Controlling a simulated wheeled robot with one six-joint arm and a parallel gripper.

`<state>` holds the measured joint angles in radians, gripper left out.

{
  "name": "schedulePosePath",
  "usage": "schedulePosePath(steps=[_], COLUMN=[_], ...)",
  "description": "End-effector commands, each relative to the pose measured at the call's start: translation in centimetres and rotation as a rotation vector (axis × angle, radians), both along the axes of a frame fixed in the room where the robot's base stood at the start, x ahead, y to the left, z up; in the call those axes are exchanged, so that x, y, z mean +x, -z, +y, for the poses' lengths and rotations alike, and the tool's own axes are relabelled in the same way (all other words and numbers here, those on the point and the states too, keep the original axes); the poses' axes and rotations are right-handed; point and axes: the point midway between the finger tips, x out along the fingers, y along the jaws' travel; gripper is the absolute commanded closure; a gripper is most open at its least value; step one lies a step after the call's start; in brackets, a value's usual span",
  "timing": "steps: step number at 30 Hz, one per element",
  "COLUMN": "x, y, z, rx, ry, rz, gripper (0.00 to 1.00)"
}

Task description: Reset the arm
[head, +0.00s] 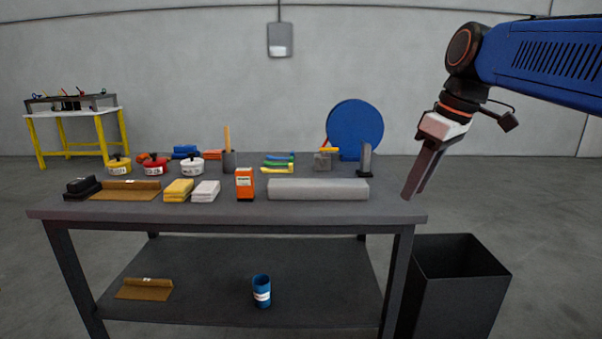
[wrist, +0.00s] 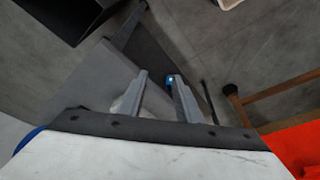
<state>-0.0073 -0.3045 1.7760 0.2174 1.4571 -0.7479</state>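My arm reaches in from the upper right in the head view, with a blue link (head: 545,62). My gripper (head: 410,193) points down by the right end of the grey workbench (head: 405,209). In the wrist view, the two fingers of my gripper (wrist: 159,76) are apart with a clear gap. I see nothing held between them. A small blue thing (wrist: 170,79) shows beyond the right fingertip, too small to name.
An open black bin (head: 455,290) stands right of the bench. On the bench are a grey roll (head: 318,190), an orange box (head: 244,184), pots, cloths and tools. A blue cup (head: 262,291) and a brown roll (head: 145,289) sit on the lower shelf.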

Motion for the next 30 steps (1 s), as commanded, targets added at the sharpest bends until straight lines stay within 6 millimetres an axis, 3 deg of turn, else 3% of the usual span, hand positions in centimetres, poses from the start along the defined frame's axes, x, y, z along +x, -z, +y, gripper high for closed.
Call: schedulePosePath(steps=[3,19,24,30], x=[-3.4,-16.0,-18.0,-18.5], y=[3.5,20.9,24.3,25.2], z=[-1.0,-4.9,-5.5,-5.7], rx=[-0.007,0.009,0.021,0.026], ry=[0.131,0.650,0.732,0.756], rz=[-0.007,-0.085,-0.105,-0.112], gripper=[0.69,0.69,0.69,0.69])
